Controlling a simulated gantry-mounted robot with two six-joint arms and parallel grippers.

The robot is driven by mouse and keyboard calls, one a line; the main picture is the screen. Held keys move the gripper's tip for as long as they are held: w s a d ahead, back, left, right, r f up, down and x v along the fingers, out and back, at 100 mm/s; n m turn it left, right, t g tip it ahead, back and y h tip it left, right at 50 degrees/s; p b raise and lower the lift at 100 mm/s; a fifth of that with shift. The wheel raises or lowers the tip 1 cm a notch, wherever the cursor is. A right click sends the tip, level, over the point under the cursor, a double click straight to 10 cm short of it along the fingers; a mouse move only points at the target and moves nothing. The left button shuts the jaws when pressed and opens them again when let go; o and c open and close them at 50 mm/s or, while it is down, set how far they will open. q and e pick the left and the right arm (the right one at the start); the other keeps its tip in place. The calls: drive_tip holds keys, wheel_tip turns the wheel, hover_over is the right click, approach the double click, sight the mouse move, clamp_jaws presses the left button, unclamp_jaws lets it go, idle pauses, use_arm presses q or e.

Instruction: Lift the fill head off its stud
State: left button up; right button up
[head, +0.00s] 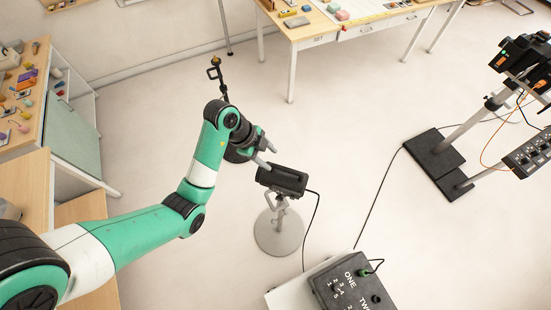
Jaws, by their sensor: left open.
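The black fill head (284,179) sits on top of a silver stand with a round grey base (266,240), in the middle of the head view. Its stud is hidden under it. A dark cable runs from its right end down to the floor. My left gripper (268,155) is open just behind and to the left of the fill head. One light finger reaches close to the head's upper left edge; I cannot tell whether it touches. My right gripper is not in view.
A black box marked ONE and TWO (350,284) stands at the bottom right. Dark stands with black equipment (525,55) are at right. A thin black stand (217,75) rises behind my gripper. Cluttered shelves (25,90) are left, a wooden table (300,30) behind. Pale floor between is clear.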

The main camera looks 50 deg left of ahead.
sight(281, 167)
use_arm(q)
drive_tip(key=x, duration=1)
clamp_jaws()
idle(1.0)
drive_tip(key=c, duration=0.7)
unclamp_jaws()
clamp_jaws()
drive_tip(key=shift+r, duration=0.15)
